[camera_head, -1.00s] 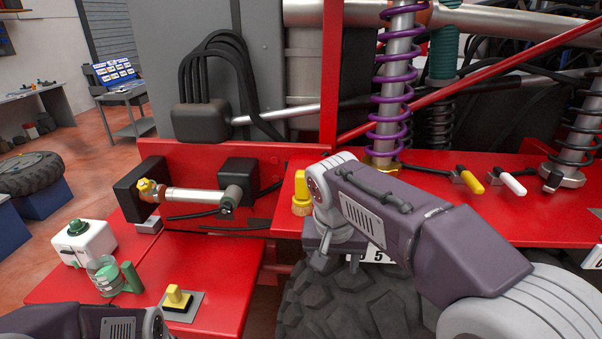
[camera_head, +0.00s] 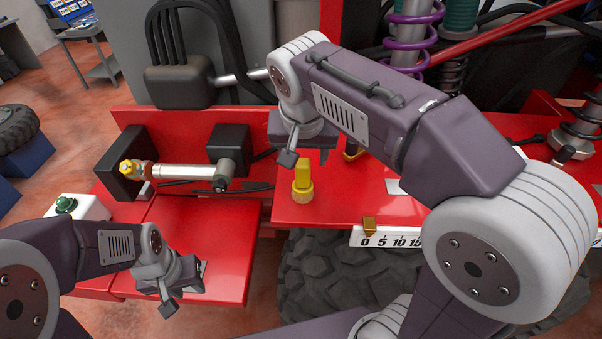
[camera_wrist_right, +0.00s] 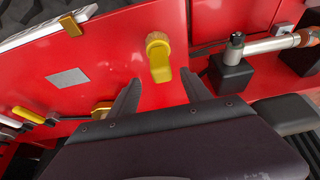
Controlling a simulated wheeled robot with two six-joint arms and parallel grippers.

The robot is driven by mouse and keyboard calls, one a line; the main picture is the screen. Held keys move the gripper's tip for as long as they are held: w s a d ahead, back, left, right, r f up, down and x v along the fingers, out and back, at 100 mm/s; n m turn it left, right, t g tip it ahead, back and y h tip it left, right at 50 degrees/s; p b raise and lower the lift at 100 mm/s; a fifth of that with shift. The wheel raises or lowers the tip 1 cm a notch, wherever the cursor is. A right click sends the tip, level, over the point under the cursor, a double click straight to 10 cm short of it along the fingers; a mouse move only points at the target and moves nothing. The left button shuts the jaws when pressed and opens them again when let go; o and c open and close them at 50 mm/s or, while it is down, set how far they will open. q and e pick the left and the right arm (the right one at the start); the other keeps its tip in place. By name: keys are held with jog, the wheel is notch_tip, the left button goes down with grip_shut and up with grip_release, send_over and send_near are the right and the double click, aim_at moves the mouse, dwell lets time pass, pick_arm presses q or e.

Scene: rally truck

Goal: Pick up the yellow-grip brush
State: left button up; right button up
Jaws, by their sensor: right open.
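The yellow-grip brush (camera_head: 302,182) stands upright on the red shelf, yellow grip up and tan base down. In the right wrist view the brush (camera_wrist_right: 159,62) shows just beyond and between my fingertips, apart from them. My right gripper (camera_head: 305,157) is open and empty, close above and behind the brush in the head view; its two fingers also show in the right wrist view (camera_wrist_right: 162,82). My left gripper (camera_head: 185,288) hangs over the lower red panel at the left; its finger gap is not clear.
A silver cylinder (camera_head: 185,171) with black blocks lies left of the brush. A white box with a green knob (camera_head: 66,204) stands at far left. A scale strip (camera_head: 385,238) runs along the shelf's front edge, above a tyre. In the wrist view, a grey plate (camera_wrist_right: 68,78) lies beside clear red surface.

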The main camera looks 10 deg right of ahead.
aim_at(302, 159)
jog(key=shift+s+d+f, duration=0.1)
jog(key=shift+s+f, duration=0.25)
jog(key=shift+s, duration=0.2)
jog(key=shift+f, duration=0.25)
jog(key=w+f+p, duration=0.2)
jog(key=w+f, duration=0.2)
jog(key=shift+w+d+f, duration=0.15)
jog(key=shift+w+f, duration=0.1)
jog(key=shift+f, duration=0.1)
jog(key=shift+s+f, duration=0.1)
jog(key=shift+f, duration=0.2)
jog(key=shift+s, duration=0.45)
jog(key=shift+c, duration=0.6)
jog(key=shift+w+f, duration=0.1)
jog(key=shift+w, duration=0.2)
grip_shut()
pick_arm(q)
notch_tip(302, 159, up, 2)
jog(key=shift+r, duration=0.2)
pick_arm(e)
jog(key=shift+s, duration=0.1)
